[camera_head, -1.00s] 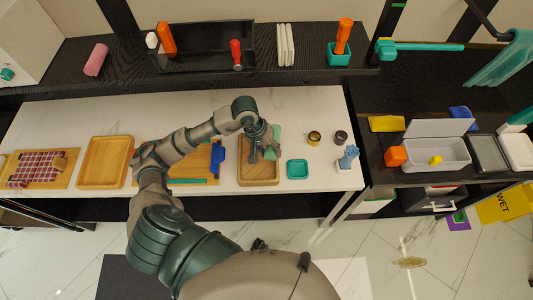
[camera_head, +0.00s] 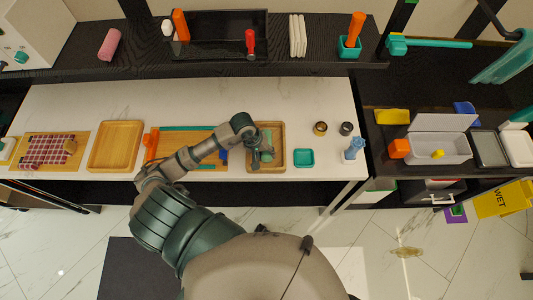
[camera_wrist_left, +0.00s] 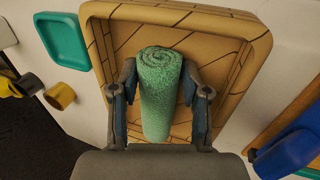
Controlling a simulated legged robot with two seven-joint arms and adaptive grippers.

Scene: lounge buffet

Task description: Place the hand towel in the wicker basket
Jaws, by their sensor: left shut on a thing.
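The hand towel (camera_wrist_left: 160,98) is a rolled green cloth, upright in the left wrist view and small in the head view (camera_head: 267,155). My left gripper (camera_wrist_left: 157,80) is shut on it, one finger on each side. In the head view the left gripper (camera_head: 263,147) is over the tan wicker basket (camera_head: 281,131), a shallow rectangle with a raised rim and a lined floor. The basket's rim (camera_wrist_left: 185,14) surrounds the towel in the left wrist view. I cannot tell whether the towel touches the basket floor. My right gripper is not in view.
A teal square dish (camera_head: 304,158), two small cups (camera_head: 320,128) and a blue item (camera_head: 355,148) stand right of the basket. A wooden board (camera_head: 180,135) and a wooden tray (camera_head: 115,146) lie to the left. A black shelf (camera_head: 210,80) runs behind.

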